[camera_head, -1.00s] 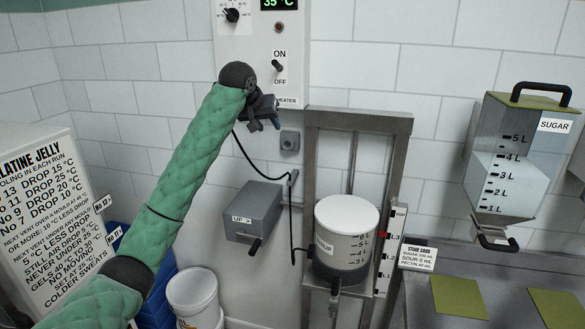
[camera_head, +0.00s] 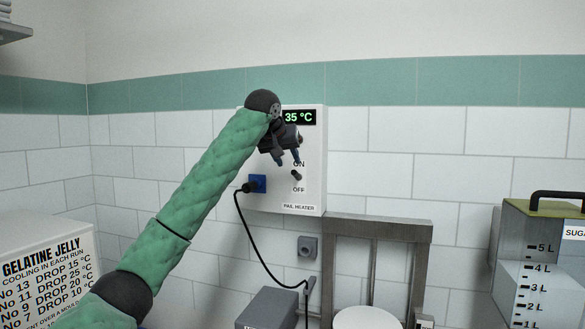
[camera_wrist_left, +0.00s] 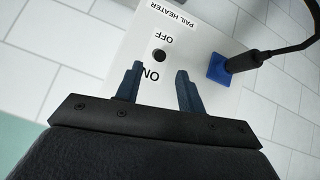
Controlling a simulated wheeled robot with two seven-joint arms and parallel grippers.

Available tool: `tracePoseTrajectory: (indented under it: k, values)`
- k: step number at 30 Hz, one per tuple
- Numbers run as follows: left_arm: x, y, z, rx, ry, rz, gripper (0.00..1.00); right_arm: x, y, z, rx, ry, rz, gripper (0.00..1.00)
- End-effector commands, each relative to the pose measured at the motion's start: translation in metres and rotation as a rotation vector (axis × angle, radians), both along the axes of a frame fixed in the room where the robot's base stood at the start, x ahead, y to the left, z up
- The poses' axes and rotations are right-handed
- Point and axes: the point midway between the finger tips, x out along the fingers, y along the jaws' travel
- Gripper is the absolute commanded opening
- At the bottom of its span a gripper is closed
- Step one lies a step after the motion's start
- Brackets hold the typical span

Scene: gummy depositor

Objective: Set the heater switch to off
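The pail heater panel (camera_head: 309,130) is a white box on the tiled wall with a green 35 °C display (camera_head: 299,117). Its small dark heater switch (camera_head: 297,176) sits between ON above and OFF below; I cannot tell clearly which way the lever leans. My left gripper (camera_head: 287,160) is in front of the panel, just above and left of the switch. In the left wrist view the gripper (camera_wrist_left: 158,74) has its fingers apart with nothing between them, and the switch (camera_wrist_left: 159,55) shows just beyond the fingertips. My right gripper is out of view.
A blue plug (camera_head: 257,184) with a black cable is at the panel's lower left. Below are a wall socket (camera_head: 308,246), a grey box (camera_head: 267,309), a metal frame (camera_head: 424,250) and a white pail (camera_head: 367,318). A sugar container (camera_head: 540,255) stands right.

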Motion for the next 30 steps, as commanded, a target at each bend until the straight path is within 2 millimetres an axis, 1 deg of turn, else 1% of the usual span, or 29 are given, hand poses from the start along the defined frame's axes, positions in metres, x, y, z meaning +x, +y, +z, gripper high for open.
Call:
tracePoseTrajectory:
  k: [1,3,9,15,24,25,27,29,30]
  values:
    - [0.004,-0.002,-0.001,0.001,0.002,0.000,0.39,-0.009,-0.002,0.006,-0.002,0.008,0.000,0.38]
    - [0.012,-0.005,-0.008,0.000,0.002,0.000,0.39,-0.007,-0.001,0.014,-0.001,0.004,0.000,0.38]
    - [0.028,-0.012,-0.027,0.000,0.003,0.000,0.39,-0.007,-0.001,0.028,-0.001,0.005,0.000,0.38]
    - [0.037,-0.016,-0.038,0.000,0.001,0.000,0.39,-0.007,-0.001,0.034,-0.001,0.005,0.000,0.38]
    - [0.038,-0.016,-0.041,-0.001,0.000,-0.001,0.39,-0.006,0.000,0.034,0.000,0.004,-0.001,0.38]
    - [0.038,-0.016,-0.041,-0.001,0.000,-0.001,0.37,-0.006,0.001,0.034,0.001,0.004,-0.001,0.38]
    - [0.038,-0.016,-0.040,-0.001,0.000,-0.001,0.23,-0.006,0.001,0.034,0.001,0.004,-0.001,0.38]
    - [0.038,-0.016,-0.040,-0.001,0.000,-0.001,0.11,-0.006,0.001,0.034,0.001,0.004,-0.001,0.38]
    - [0.038,-0.016,-0.040,0.000,0.000,0.000,0.03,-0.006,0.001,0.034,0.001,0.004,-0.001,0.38]
